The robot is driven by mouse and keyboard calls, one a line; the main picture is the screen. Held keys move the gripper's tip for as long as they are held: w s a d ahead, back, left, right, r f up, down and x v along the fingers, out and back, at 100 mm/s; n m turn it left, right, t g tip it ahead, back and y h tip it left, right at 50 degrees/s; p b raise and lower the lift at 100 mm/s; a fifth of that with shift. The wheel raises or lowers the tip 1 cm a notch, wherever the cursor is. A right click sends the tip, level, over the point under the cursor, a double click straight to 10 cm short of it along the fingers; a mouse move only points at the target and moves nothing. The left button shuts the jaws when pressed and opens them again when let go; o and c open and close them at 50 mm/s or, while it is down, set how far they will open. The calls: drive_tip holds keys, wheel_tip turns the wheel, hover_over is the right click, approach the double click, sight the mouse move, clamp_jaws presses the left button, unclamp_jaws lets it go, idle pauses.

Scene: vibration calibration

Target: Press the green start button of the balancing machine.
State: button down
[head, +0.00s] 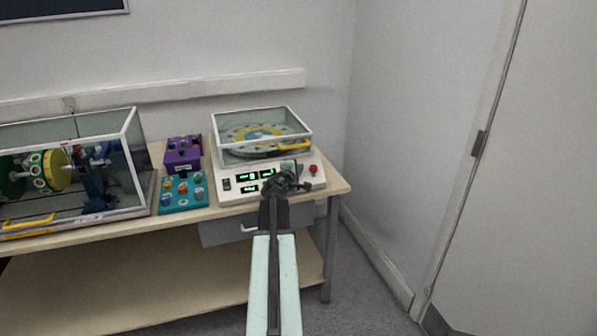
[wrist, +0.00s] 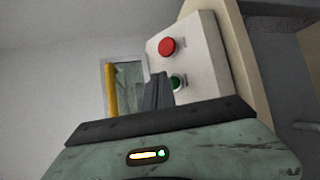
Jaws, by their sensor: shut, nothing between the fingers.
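The balancing machine (head: 229,189) is a white console with green displays and a clear-walled box behind them, standing at the right end of the bench. The green start button (wrist: 179,82) shows in the wrist view on the white panel, partly hidden behind my fingers. A red button (wrist: 168,47) sits beside it; it also shows in the head view (head: 313,169). My gripper (wrist: 157,88) is shut and empty, its fingertips close to the green button. I cannot tell whether they touch it. In the head view my gripper (head: 287,178) is over the console front and hides the green button.
A glass-walled rig (head: 140,150) with a yellow handle stands at the left of the bench (head: 150,229). A purple box (head: 182,157) and a teal block with knobs (head: 183,201) lie between. A wall and a door (head: 530,190) are on the right.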

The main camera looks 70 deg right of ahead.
drive_tip(key=shift+w+d+f+b, duration=0.2)
drive_tip(key=shift+f+b, duration=0.1)
